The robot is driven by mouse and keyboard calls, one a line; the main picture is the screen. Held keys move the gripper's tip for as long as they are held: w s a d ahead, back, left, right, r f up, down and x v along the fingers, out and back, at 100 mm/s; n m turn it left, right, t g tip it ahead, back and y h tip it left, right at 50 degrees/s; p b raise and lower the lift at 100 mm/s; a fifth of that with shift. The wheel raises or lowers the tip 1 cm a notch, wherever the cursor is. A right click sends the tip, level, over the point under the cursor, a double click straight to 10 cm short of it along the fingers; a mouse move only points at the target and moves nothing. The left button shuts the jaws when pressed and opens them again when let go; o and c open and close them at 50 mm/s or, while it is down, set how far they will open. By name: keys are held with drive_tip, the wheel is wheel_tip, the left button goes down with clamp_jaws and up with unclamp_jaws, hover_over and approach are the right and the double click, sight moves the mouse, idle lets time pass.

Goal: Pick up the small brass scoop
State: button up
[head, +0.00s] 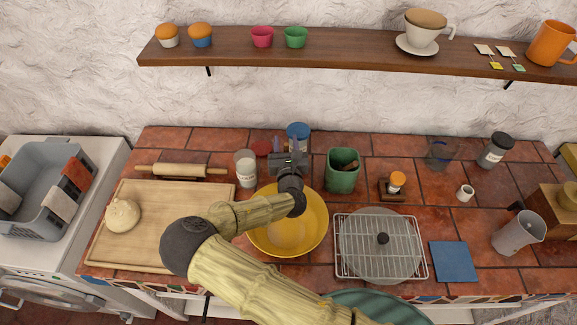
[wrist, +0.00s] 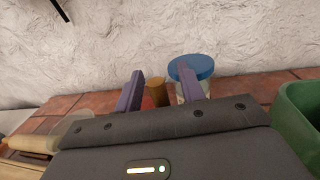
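I cannot make out a brass scoop for certain in either view. My gripper (head: 286,146) reaches over the yellow bowl (head: 262,238) toward the back of the counter. In the wrist view, its two purple fingers (wrist: 159,88) are apart, with nothing held between them. Beyond the gap stands a small brown, cylinder-like thing (wrist: 156,92), partly hidden; I cannot tell what it is. A jar with a blue lid (wrist: 191,67) stands behind the right finger; its lid also shows in the head view (head: 298,130).
A red-topped thing (head: 262,148) and a white-labelled glass jar (head: 246,170) stand left of my gripper. A green canister (head: 342,172) stands close on the right. A wooden board (head: 165,200), rolling pin (head: 180,170) and wire rack (head: 350,262) lie around. A shelf (head: 350,50) runs above.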

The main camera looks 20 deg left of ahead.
drive_tip(key=shift+c, duration=0.2)
clamp_jaws()
wheel_tip(320, 180, up, 10)
drive_tip(key=b, duration=0.2)
idle(0.4)
idle(0.4)
